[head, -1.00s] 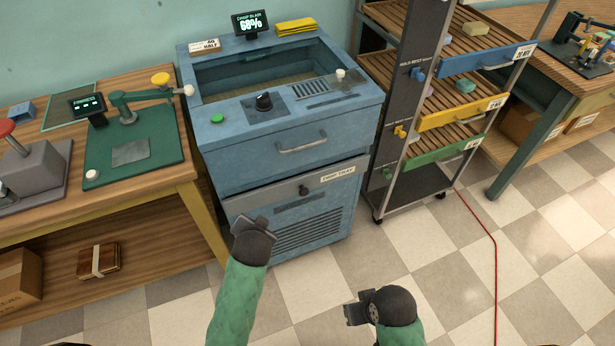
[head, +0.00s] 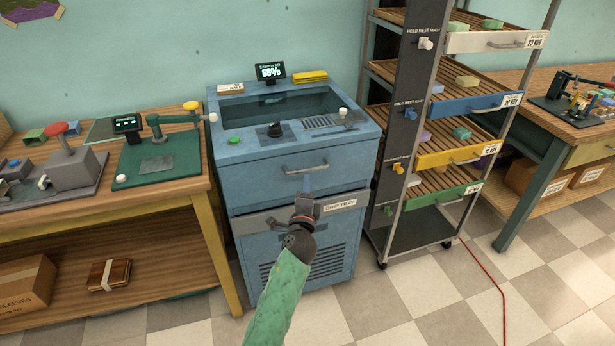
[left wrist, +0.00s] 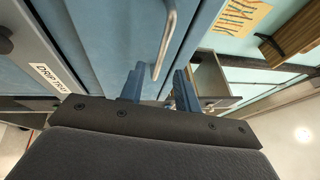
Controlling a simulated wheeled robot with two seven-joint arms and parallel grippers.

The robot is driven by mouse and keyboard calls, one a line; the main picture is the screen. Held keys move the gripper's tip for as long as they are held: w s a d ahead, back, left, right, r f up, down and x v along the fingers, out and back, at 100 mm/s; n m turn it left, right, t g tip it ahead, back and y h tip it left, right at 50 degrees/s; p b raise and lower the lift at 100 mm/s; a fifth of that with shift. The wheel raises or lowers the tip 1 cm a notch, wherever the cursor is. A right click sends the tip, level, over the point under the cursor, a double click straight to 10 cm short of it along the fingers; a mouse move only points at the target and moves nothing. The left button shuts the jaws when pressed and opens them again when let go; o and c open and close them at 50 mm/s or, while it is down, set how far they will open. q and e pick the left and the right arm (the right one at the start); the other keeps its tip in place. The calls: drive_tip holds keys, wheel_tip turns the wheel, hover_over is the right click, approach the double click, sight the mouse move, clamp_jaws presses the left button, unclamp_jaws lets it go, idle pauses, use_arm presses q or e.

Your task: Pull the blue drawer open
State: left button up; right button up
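The blue cabinet (head: 262,195) has a wide blue drawer front with a metal bar handle (head: 306,168); the front looks shut. My left gripper (head: 307,192) is just below and in front of this handle. In the left wrist view, its two blue fingers (left wrist: 159,88) are apart, with the handle (left wrist: 167,40) ahead and its near end in line with the gap. I cannot tell whether they touch it. A blue-fronted drawer (head: 483,105) also sits in the rack at the right, away from the gripper. My right gripper is out of view.
Below the drawer front is a grey drip tray panel (head: 265,221). The rack also has white (head: 490,41), yellow (head: 455,153) and green (head: 440,195) fronts. A wooden bench (head: 205,185) stands close at left. A red cable (head: 490,275) lies on the floor.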

use_arm(q)
drive_tip(key=x, duration=0.5)
drive_tip(key=shift+w+p, duration=0.15)
drive_tip(key=shift+p, duration=0.2)
clamp_jaws()
